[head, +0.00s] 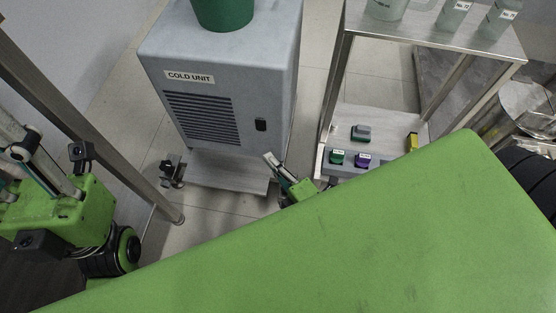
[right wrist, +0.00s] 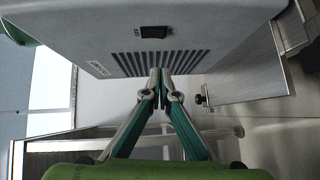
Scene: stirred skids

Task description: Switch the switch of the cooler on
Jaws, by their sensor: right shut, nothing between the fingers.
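The cooler (head: 220,50) is a grey box with a COLD UNIT label and a slatted vent. Its black rocker switch (head: 261,125) sits right of the vent; in the right wrist view the switch (right wrist: 154,32) shows near the top, above the vent slats. I cannot read which way the rocker is tipped. My right gripper (head: 268,157) is below the switch in the head view. Its fingertips (right wrist: 160,72) are together and empty, in front of the vent slats and apart from the switch in the picture. My left arm's green end is at the left; its fingers are unclear.
A green container (head: 223,14) stands on the cooler. A metal rack (head: 440,45) with labelled vessels stands to the right, with coloured blocks on its lower shelf. A metal post (head: 95,130) runs along the left. My large green body part covers the lower right.

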